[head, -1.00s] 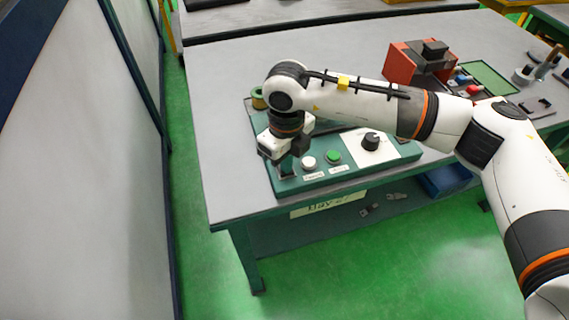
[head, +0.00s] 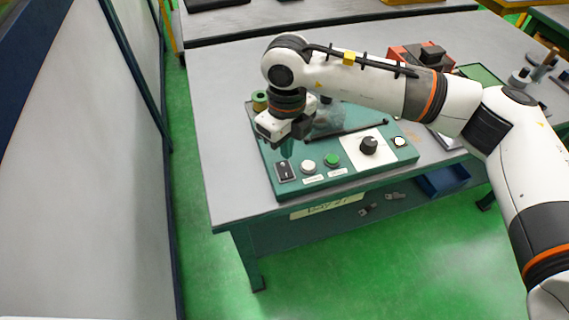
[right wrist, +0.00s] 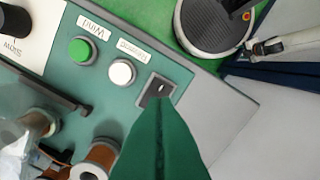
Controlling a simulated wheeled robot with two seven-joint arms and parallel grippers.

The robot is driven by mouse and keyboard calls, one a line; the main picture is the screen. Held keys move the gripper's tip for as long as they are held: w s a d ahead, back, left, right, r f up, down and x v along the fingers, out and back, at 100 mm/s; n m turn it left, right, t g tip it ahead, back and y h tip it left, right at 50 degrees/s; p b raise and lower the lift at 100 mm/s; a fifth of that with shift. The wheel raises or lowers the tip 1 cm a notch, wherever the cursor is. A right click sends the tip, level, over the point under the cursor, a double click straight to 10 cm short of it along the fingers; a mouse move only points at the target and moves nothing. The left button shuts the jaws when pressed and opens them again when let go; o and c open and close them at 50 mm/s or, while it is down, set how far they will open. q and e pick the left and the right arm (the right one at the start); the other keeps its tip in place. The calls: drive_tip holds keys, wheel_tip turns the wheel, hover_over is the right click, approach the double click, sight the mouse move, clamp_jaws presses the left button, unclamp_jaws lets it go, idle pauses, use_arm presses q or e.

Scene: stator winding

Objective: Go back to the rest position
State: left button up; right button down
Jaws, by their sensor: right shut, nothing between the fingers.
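My right gripper (head: 287,150) is above the left front part of the green winding machine panel (head: 330,177). Its green fingers (right wrist: 160,140) are shut together with nothing between them, pointing towards the panel. A black rocker switch (head: 286,171) lies just in front of the fingers and is clear of them; it also shows in the right wrist view (right wrist: 158,91). Beside it are a white button (head: 308,166), a green button (head: 331,159) and a black knob (head: 369,146) on a white plate. My left gripper is in neither view.
The panel stands on a grey table (head: 225,150). A copper-coloured spool (right wrist: 98,160) sits near the fingers. A red machine (head: 410,55) stands at the back right, partly behind my right arm. A blue bin (head: 443,180) is below the tabletop. A pale partition (head: 80,180) rises at left.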

drive_tip(key=shift+r, duration=0.4)
